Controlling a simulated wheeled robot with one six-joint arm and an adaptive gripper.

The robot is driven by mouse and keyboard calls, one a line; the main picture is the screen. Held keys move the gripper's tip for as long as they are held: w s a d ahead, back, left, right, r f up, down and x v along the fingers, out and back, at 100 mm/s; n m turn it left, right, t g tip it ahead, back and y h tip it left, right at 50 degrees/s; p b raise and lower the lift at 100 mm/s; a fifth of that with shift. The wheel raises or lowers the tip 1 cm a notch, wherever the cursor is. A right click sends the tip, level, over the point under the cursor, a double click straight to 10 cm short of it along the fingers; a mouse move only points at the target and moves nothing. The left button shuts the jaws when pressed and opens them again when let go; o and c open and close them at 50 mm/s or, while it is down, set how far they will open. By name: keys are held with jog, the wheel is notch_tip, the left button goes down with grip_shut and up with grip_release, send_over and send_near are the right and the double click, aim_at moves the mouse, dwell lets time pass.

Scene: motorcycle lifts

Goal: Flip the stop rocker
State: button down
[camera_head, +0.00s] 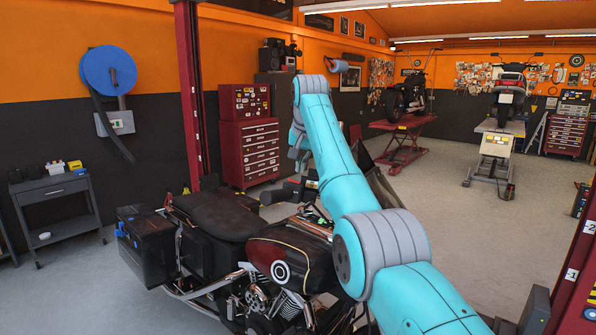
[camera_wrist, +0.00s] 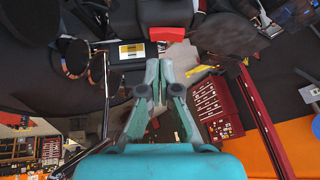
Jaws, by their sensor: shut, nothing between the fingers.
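I cannot make out a stop rocker for certain in either view. In the wrist view, a small panel with a yellow and white label (camera_wrist: 132,51) lies just beyond and left of my fingertips. A bright red block (camera_wrist: 167,34) sits beyond the tips, by the dark seat-like shapes. My gripper (camera_wrist: 158,66) is shut, its two green-grey fingers together and empty. I cannot tell whether the tips touch anything. In the head view my teal arm rises over the motorcycle and bends down at its far end; the gripper itself cannot be made out there.
A dark red motorcycle (camera_head: 290,258) stands close in front, beside and under my arm. A red lift post (camera_head: 188,90) rises behind it, another (camera_head: 578,270) stands at right. A red tool chest (camera_head: 248,153) is behind. Open floor (camera_head: 450,215) lies to the right.

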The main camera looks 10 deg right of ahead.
jog(key=v, duration=1.1)
jog(key=shift+w+r, duration=0.3)
jog(key=shift+r, duration=0.05)
jog(key=shift+d, duration=0.15)
jog(key=shift+w+a+r, duration=0.1)
jog(key=shift+a, duration=0.15)
jog(key=x, duration=0.9)
jog(key=shift+w+a+f, duration=0.2)
jog(key=shift+w+f, duration=0.1)
jog(key=shift+w, duration=0.05)
jog(key=shift+a+f, duration=0.1)
jog(key=shift+f, duration=0.25)
jog(key=shift+s+a+f, duration=0.2)
jog(key=shift+a+f, duration=0.1)
jog(key=shift+f, duration=0.45)
jog(key=shift+s+a+f, duration=0.15)
jog(key=shift+a+f, duration=0.2)
jog(key=shift+f, duration=0.45)
